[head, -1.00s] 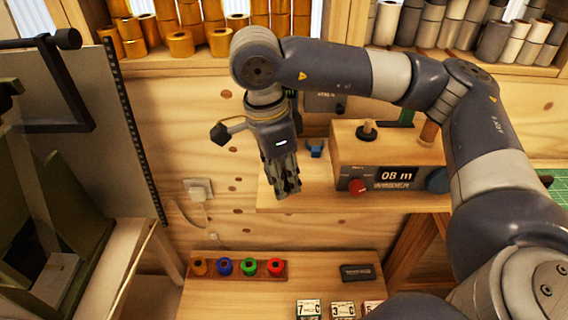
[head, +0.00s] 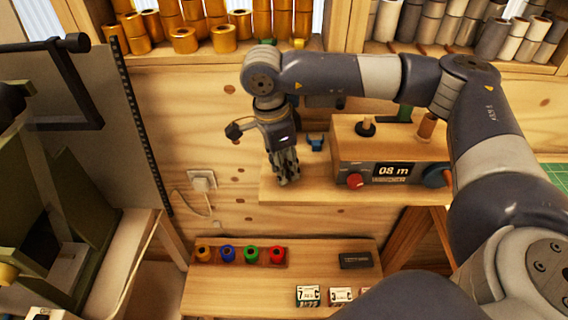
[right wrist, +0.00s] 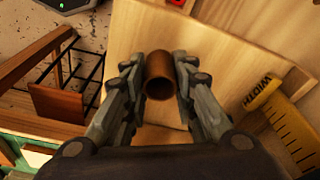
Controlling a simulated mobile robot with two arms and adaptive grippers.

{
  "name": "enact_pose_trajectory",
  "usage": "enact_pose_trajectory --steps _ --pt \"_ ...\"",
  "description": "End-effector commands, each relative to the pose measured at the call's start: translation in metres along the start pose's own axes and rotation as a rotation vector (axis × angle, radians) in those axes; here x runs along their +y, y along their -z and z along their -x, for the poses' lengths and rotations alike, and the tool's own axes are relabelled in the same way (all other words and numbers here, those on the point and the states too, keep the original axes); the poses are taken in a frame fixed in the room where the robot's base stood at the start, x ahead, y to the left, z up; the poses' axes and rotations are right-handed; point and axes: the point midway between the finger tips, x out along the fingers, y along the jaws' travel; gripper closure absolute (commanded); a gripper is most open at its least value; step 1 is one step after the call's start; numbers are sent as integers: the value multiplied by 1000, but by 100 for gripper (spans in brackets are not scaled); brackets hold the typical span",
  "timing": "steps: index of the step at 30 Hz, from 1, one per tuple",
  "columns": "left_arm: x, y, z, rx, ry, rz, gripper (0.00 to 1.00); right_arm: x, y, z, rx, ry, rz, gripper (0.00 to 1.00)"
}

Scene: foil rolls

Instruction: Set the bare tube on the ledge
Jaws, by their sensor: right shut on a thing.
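The bare tube (right wrist: 159,76), a short brown hollow cylinder, is between the fingers of my right gripper (right wrist: 159,85) in the right wrist view. Its open end faces the camera. In the head view the right gripper (head: 287,178) points down over the left end of a pale wooden ledge (head: 330,197), and its fingers hide the tube. The same pale wood (right wrist: 210,45) lies beneath the tube in the right wrist view. I cannot tell whether the tube touches it. My left gripper is not in view.
A wooden winder box with a display (head: 393,172) and red knob stands right of the gripper. A blue item (head: 315,142) is close by. A yellow ruler (right wrist: 283,115) shows in the wrist view. A lower table (head: 230,295) holds coloured spools. Shelves of rolls (head: 185,40) are behind.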

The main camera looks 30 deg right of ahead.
Motion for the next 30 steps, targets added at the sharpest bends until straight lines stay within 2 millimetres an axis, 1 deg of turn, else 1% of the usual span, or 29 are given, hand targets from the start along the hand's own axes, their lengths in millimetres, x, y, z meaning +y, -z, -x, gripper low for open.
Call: enact_pose_trajectory --steps 1,2,3,4,5,14,17,19,23,30 --pt "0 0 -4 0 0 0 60 0 0 -4 0 -1 0 84" --pt "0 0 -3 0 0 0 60 0 0 -3 0 0 0 72" --pt "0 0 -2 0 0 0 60 0 0 -2 0 0 0 63" --pt "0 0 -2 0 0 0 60 0 0 -2 0 -1 0 57" --pt "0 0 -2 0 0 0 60 0 0 -2 0 -1 0 55" --pt "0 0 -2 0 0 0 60 0 0 -1 0 0 0 55" --pt "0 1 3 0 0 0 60 0 0 3 1 0 0 55" --pt "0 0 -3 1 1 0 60 -1 0 7 -1 3 0 55" --pt "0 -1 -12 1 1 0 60 -1 -1 31 -2 5 0 55" --pt "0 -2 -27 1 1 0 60 -1 -1 85 -2 5 1 55"
